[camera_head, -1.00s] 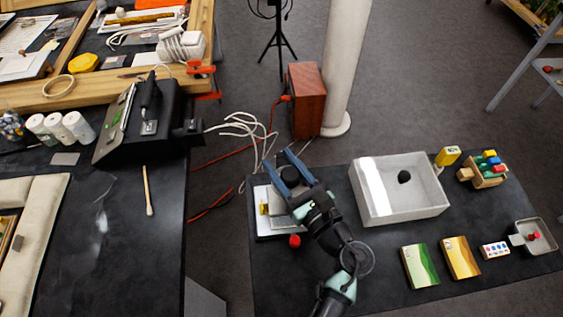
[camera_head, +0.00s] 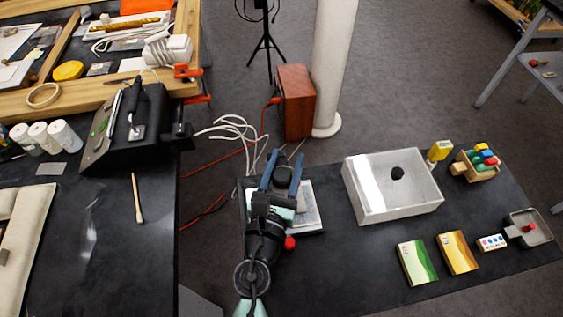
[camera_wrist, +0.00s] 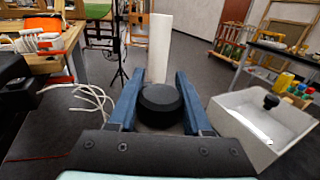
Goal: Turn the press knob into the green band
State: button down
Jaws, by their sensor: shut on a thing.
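The press knob is a round black knob (camera_head: 283,173) on the press (camera_head: 309,212), on the near dark table. In the wrist view the knob (camera_wrist: 160,103) sits between my two blue fingers. My gripper (camera_head: 283,160) is shut on it, with a finger along each side; it also fills the middle of the wrist view (camera_wrist: 160,95). My arm covers much of the press. No green band on the press can be made out in either view.
A red ball-shaped part (camera_head: 290,243) is beside my wrist. A white open bin (camera_head: 392,212) stands right of the press. Two booklets (camera_head: 417,262) lie at the front. White cables (camera_head: 228,128) and a wooden box (camera_head: 295,100) are behind.

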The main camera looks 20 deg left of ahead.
jog(key=m+h, duration=0.1)
jog(key=h, duration=0.1)
jog(key=m+h, duration=0.2)
jog(key=h, duration=0.1)
jog(key=d+m+h, duration=0.1)
jog(key=m+h, duration=0.1)
jog(key=h, duration=0.1)
jog(key=shift+d+g, duration=0.1)
jog(key=shift+g, duration=0.2)
jog(key=shift+s+d+m+g+h+b, duration=0.1)
jog(key=shift+d+m+g+h, duration=0.1)
jog(key=shift+m+g+h, duration=0.55)
jog(key=shift+s+d+m+g+h+b, duration=0.1)
jog(key=shift+d+m+g+h+b, duration=0.15)
jog(key=shift+m+h, duration=0.9)
jog(key=shift+s+d+m+g+h, duration=0.15)
jog(key=shift+m+g+h, duration=0.4)
jog(key=shift+h, duration=0.85)
jog(key=shift+d+g, duration=0.1)
jog(key=shift+g, duration=0.15)
jog(key=shift+c, duration=1.6)
grip_release()
jog(key=b+v, duration=0.1)
jog(key=v, duration=1.2)
jog(key=shift+b, duration=0.35)
jog(key=shift+w+f, duration=0.1)
jog(key=shift+f, duration=0.05)
